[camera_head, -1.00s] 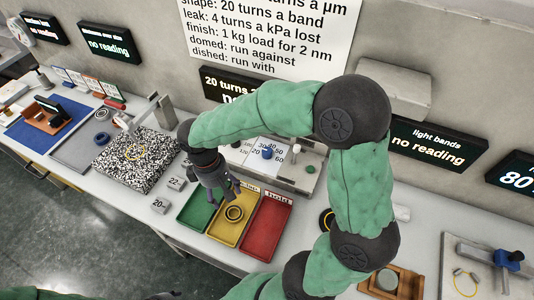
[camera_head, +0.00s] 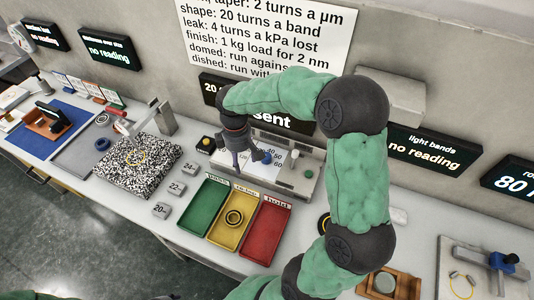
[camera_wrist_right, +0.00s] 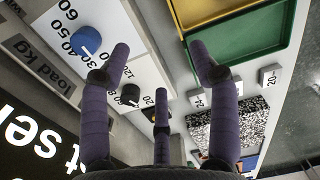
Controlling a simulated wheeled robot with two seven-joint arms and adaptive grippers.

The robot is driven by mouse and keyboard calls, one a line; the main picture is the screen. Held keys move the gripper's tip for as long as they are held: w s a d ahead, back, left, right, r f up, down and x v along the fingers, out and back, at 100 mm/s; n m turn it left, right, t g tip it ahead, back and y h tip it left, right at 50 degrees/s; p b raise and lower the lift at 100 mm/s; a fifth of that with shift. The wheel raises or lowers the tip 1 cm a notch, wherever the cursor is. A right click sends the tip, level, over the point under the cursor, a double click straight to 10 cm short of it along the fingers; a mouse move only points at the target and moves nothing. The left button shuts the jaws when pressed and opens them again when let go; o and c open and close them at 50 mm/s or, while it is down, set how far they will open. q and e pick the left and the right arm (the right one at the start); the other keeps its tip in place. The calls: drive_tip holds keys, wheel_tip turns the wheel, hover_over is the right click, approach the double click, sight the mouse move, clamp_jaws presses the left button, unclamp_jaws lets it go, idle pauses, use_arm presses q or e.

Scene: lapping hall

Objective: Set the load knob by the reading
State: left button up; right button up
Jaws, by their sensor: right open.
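A blue knob (camera_head: 267,157) sits on a white dial panel with numbers around it, on the bench below the black sign. In the right wrist view the blue knob (camera_wrist_right: 86,40) has 30, 40, 50 and 60 around it, and a "load kg" label (camera_wrist_right: 48,66) lies close by. A smaller black knob (camera_wrist_right: 130,94) is beside it. My right gripper (camera_head: 256,163) is open and empty, fingers pointing down near the panel. In the wrist view its fingers (camera_wrist_right: 160,62) are spread, apart from the blue knob. My left gripper is out of view.
The black sign (camera_head: 292,122) is partly behind my arm; "sent" shows. Green (camera_head: 196,220), yellow (camera_head: 217,236) and red (camera_head: 256,246) trays lie in front; a ring (camera_head: 234,217) is in the yellow one. Small numbered blocks (camera_head: 177,188) and a speckled plate (camera_head: 125,180) are left.

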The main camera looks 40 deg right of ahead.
drive_tip(key=d+r+n+p, duration=0.1)
drive_tip(key=d, duration=1)
drive_tip(key=shift+t, duration=0.4)
drive_tip(key=f+b, duration=0.1)
drive_tip(key=f, duration=0.2)
drive_tip(key=f+b, duration=0.1)
drive_tip(key=f, duration=0.3)
drive_tip(key=f+b, duration=0.1)
drive_tip(key=f, duration=0.2)
drive_tip(key=shift+w+d+f, duration=0.2)
drive_tip(key=shift+d+f, duration=0.05)
drive_tip(key=shift+d, duration=0.1)
drive_tip(key=c, duration=1.1)
